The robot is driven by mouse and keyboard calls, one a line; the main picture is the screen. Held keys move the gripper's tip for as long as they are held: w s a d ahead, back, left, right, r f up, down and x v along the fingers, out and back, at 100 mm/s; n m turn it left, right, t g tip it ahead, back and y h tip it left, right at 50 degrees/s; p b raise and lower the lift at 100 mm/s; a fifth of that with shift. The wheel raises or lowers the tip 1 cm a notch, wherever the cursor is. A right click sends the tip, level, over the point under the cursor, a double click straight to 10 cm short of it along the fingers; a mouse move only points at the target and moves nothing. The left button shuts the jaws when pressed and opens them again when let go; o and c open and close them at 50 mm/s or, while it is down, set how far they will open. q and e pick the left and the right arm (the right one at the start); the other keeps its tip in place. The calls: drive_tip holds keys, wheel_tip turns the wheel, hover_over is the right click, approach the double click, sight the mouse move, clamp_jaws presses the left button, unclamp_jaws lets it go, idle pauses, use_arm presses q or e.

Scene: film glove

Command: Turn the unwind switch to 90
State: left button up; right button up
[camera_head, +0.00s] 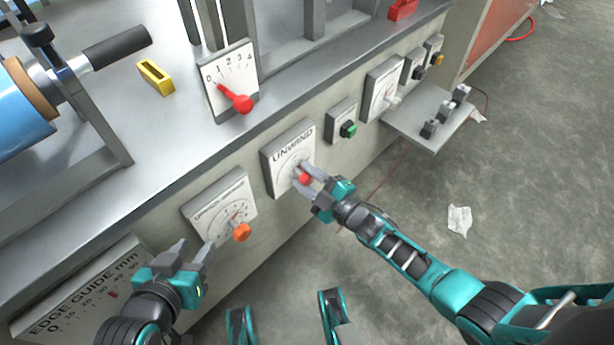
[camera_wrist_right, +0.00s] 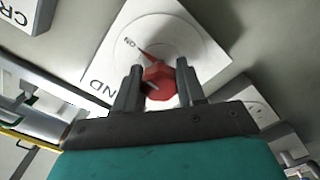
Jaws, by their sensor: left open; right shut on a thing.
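The unwind switch is a red knob (camera_head: 305,178) on a white plate labelled UNWIND (camera_head: 283,160), set on the front face of the machine. In the right wrist view the red knob (camera_wrist_right: 159,84) sits between the two fingers, with a red pointer by the word ON on the dial. My right gripper (camera_head: 308,180) is shut on the red knob; its fingers (camera_wrist_right: 160,90) flank it and hide part of it. My left gripper (camera_head: 195,255) is open and empty, in front of the machine face below the panel with the orange knob.
A panel with an orange knob (camera_head: 241,232) is left of the unwind plate. A green knob (camera_head: 349,130) is to its right. An edge guide panel (camera_head: 85,290) is at lower left. A small grey shelf (camera_head: 425,115) juts out at right. The floor at right is mostly clear.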

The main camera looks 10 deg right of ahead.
drive_tip(key=o, duration=1.1)
drive_tip(key=shift+c, duration=0.2)
drive_tip(key=p+v, duration=0.1)
drive_tip(key=v, duration=0.4)
drive_tip(key=shift+r+p, duration=0.1)
drive_tip(key=shift+p, duration=0.3)
use_arm(q)
drive_tip(key=shift+s+a+r+y+p, duration=0.3)
drive_tip(key=shift+a+r+p, duration=0.15)
drive_tip(key=shift+r+p, duration=0.2)
use_arm(e)
approach(310, 181)
drive_tip(key=shift+v, duration=1)
drive_tip(key=shift+w, duration=0.1)
